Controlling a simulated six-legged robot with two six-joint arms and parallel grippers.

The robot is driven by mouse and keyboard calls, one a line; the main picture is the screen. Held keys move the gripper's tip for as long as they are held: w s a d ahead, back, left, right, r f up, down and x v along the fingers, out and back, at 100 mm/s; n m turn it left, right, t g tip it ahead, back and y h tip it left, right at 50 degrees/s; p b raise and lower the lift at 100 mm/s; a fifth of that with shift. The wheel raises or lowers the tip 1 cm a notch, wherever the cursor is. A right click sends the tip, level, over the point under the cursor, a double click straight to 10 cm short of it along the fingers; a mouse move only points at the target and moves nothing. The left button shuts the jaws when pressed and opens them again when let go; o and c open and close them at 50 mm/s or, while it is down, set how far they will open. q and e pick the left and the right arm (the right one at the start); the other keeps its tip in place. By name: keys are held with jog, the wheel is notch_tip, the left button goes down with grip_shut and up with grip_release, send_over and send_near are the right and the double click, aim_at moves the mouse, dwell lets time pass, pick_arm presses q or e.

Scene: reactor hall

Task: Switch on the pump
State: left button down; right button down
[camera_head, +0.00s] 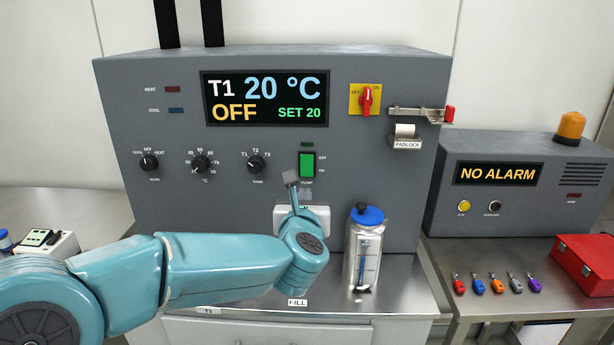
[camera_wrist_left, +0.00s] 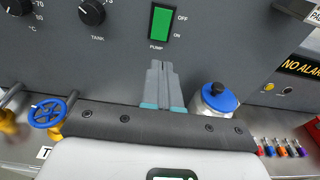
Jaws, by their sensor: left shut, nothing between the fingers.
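The pump switch (camera_head: 307,165) is a green rocker on the grey control panel, with OFF marked at its upper right, ON at its lower right and PUMP below. It also shows in the left wrist view (camera_wrist_left: 161,24). A small dark green lamp (camera_head: 307,141) sits above it and looks unlit. My left gripper (camera_head: 290,178) is shut and empty, just below and left of the switch in the head view. In the left wrist view its closed fingertips (camera_wrist_left: 158,65) point up toward the switch, below the PUMP label. I cannot tell whether they touch the panel. My right gripper is not in view.
The display (camera_head: 265,98) reads T1 20 °C, OFF, SET 20. Dials (camera_head: 256,163) lie left of the switch. A red rotary switch (camera_head: 366,100) and padlock hasp (camera_head: 420,113) are upper right. A blue-capped bottle (camera_head: 364,255) stands right of my gripper; a blue valve wheel (camera_wrist_left: 47,114) shows left.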

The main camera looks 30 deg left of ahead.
aim_at(307, 174)
pick_arm(q)
jog(key=p+x, duration=0.4)
jog(key=x, duration=0.7)
jog(key=shift+w+a+f, duration=0.1)
jog(key=shift+w+a, duration=0.1)
jog(key=shift+w, duration=0.15)
jog(key=shift+f, duration=0.1)
jog(key=b, duration=0.4)
jog(key=shift+w+a+f+t, duration=0.15)
jog(key=shift+f+t, duration=0.1)
jog(key=shift+t, duration=0.05)
jog(key=shift+r+p, duration=0.3)
jog(key=shift+p, duration=0.2)
